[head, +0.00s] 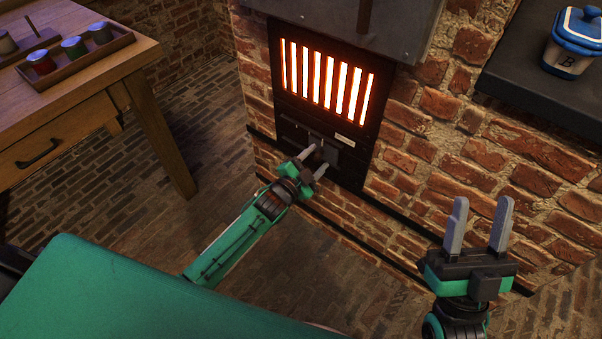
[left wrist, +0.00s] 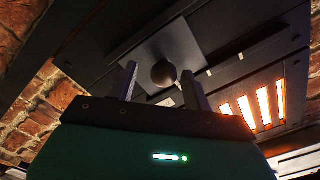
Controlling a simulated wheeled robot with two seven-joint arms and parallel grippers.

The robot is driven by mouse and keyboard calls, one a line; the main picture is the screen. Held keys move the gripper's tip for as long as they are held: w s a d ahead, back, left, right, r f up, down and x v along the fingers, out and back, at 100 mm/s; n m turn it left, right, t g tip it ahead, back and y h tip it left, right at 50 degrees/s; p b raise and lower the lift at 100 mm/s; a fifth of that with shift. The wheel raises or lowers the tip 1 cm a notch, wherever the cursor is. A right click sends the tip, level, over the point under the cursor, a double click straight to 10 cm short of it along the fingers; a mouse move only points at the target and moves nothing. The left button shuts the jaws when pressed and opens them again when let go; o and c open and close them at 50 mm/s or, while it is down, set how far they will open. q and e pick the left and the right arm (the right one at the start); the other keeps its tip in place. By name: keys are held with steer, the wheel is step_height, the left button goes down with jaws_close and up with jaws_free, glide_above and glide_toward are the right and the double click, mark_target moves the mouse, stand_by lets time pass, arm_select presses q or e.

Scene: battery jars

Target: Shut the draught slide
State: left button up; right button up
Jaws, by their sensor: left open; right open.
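The draught slide is a dark square plate (left wrist: 190,42) with a round black knob (left wrist: 163,73), set in rails on the stove front below the glowing grate (head: 322,78). In the head view the plate (head: 349,160) is partly hidden by my left gripper. My left gripper (head: 315,163) is open at the slide. In the left wrist view its two fingers (left wrist: 162,84) stand on either side of the knob, with visible gaps. I cannot tell how far the slide covers its opening. My right gripper (head: 482,205) is open and empty, in front of the brick wall.
A pale label (head: 344,139) sits just above the slide. A wooden table (head: 160,95) with a tray (head: 92,58) of small jars stands at left. A dark shelf (head: 535,88) at upper right holds a blue-lidded jar (head: 572,45). The brick floor between table and stove is clear.

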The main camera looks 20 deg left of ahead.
arm_select(q)
steer(key=p+v, duration=0.2)
steer(key=v, duration=1.1)
steer(key=shift+p, duration=0.3)
arm_select(e)
steer(key=w+a+f+g, duration=0.1)
steer(key=a+f+g, duration=0.1)
steer(key=f+g, duration=0.2)
steer(key=w+a+f+g+h, duration=0.1)
steer(key=a+f+g, duration=0.1)
steer(key=f, duration=0.5)
steer(key=shift+w+f+g, duration=0.15)
steer(key=shift+w+g, duration=0.1)
steer(key=shift+g, duration=0.65)
arm_select(q)
steer(key=shift+s, duration=0.1)
